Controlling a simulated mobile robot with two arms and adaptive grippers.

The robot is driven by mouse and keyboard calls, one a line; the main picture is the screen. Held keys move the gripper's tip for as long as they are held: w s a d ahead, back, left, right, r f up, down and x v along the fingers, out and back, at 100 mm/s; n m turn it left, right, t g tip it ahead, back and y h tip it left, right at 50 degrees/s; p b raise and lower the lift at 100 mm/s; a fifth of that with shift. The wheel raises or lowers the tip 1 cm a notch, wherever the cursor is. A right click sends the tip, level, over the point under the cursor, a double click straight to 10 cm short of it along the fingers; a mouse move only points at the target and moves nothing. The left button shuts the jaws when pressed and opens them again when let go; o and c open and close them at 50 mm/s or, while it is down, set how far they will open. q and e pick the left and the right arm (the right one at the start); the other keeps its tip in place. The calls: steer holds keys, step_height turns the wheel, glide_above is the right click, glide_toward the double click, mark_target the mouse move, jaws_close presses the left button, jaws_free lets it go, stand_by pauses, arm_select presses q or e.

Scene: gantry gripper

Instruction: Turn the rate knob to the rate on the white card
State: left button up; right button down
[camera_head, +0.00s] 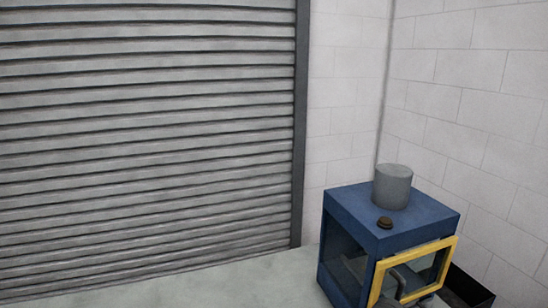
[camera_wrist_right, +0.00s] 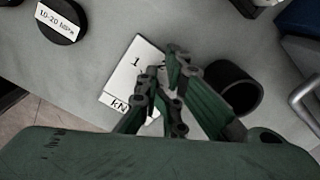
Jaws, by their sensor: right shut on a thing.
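My right gripper (camera_wrist_right: 167,68), with green fingers and dark joints, shows in the right wrist view. Its fingers are close together over a white card (camera_wrist_right: 125,75). The card shows a "1" and "kN"; the fingers cover the rest of its print. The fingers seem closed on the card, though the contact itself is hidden. No rate knob can be made out for certain. My left gripper is in neither view.
In the wrist view, a black disc labelled about "10-20 MPa" (camera_wrist_right: 60,22) and a black cylinder (camera_wrist_right: 238,88) stand on the grey surface (camera_wrist_right: 95,65). In the head view, a blue cabinet (camera_head: 345,205) has a yellow-framed door (camera_head: 447,252), a grey cylinder (camera_head: 393,186) and a small dark round piece (camera_head: 385,222) on top.

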steer(key=shift+s+a+f+b, duration=0.25)
steer(key=shift+s+b, duration=0.05)
steer(key=shift+s, duration=0.1)
steer(key=shift+s+a+f+b, duration=0.2)
steer(key=shift+s+b, duration=0.05)
steer(key=shift+s, duration=0.15)
steer(key=shift+s+a, duration=0.2)
steer(key=shift+s+b, duration=0.1)
steer(key=shift+b, duration=0.25)
steer(key=shift+s+r, duration=0.15)
steer(key=shift+r, duration=0.05)
steer(key=shift+a+b, duration=0.3)
steer(key=shift+a, duration=0.05)
step_height(320, 180, up, 6)
steer(key=p, duration=0.3)
steer(key=shift+w+p, duration=0.2)
steer(key=shift+p, duration=0.15)
steer(key=shift+a+r, duration=0.1)
